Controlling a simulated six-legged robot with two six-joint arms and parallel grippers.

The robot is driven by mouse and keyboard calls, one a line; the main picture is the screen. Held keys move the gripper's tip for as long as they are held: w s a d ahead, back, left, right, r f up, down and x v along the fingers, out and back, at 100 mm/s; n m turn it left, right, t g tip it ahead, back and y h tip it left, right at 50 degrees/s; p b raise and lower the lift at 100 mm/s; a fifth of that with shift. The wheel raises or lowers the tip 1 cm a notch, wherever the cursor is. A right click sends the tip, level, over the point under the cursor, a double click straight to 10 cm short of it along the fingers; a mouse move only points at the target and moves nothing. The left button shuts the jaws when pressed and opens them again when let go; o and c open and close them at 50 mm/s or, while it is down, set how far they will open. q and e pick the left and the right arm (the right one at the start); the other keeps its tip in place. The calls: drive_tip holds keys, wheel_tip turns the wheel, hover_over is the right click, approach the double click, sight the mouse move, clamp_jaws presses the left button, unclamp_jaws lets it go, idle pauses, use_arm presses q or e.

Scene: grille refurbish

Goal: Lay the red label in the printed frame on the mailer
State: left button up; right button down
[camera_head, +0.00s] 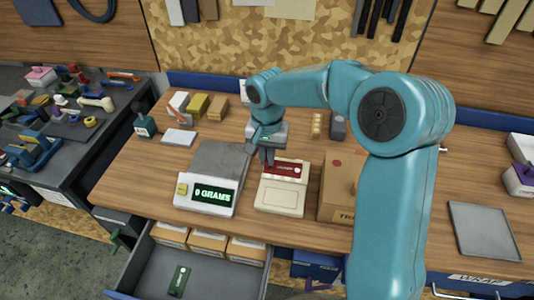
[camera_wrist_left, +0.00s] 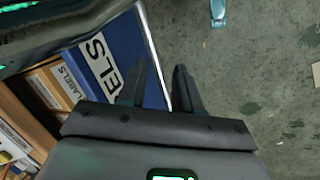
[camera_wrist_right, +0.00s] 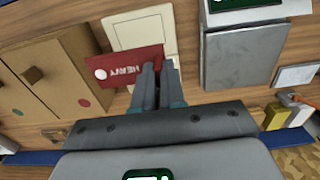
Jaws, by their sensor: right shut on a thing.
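The cream mailer (camera_head: 281,198) lies flat on the wooden bench, and it also shows in the right wrist view (camera_wrist_right: 136,35). My left gripper (camera_wrist_left: 160,66) is open and empty beside a blue drawer front.
The open drawer (camera_head: 213,274) below holds several boxes and a green label (camera_head: 179,281). A grey tray (camera_head: 483,231) lies far right.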

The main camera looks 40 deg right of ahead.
drive_tip(key=shift+s+a+f, duration=0.1)
drive_tip(key=shift+s+a, duration=0.1)
drive_tip(key=shift+a, duration=0.05)
wheel_tip(320, 180, down, 12)
drive_tip(key=b, duration=1)
drive_tip(key=shift+d+f+b, duration=0.1)
drive_tip(key=shift+f+b, duration=0.15)
drive_tip(key=shift+b, duration=0.05)
drive_tip(key=shift+f+b, duration=0.65)
drive_tip(key=shift+b, duration=0.05)
idle(2.6)
drive_tip(key=c, duration=0.6)
unclamp_jaws()
drive_tip(key=shift+r, duration=0.1)
wheel_tip(320, 180, up, 7)
drive_tip(key=p, duration=0.5)
idle(0.5)
